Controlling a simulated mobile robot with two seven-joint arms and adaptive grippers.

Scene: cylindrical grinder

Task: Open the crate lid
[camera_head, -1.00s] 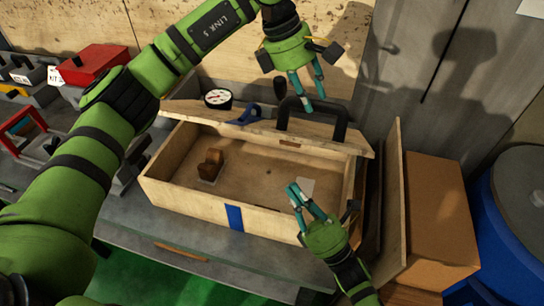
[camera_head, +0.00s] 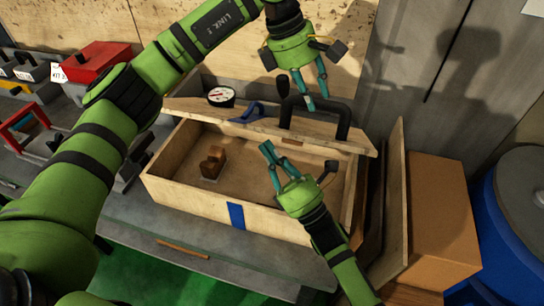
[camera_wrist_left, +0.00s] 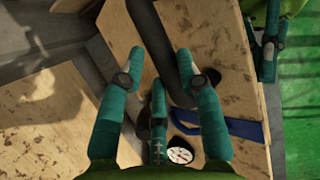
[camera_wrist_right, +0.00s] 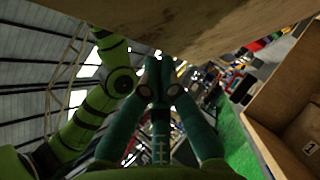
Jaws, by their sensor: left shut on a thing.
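The wooden crate (camera_head: 185,200) stands on the bench with its inside visible. Its lid (camera_head: 205,110) is raised and tilted along the crate's back side. A black bar handle (camera_head: 343,118) is on the lid; in the left wrist view the handle (camera_wrist_left: 150,38) passes between my left fingers. My left gripper (camera_head: 318,98) is shut on this handle from above. My right gripper (camera_head: 270,150) is over the crate opening, just in front of the lid's lower edge. Its fingers are together and look empty in the right wrist view (camera_wrist_right: 157,70), beneath a wooden surface.
A brown block (camera_head: 212,162) sits inside the crate. An upright board (camera_head: 398,205) and a cardboard box (camera_head: 440,215) stand close on the right. Bins and red items crowd the left.

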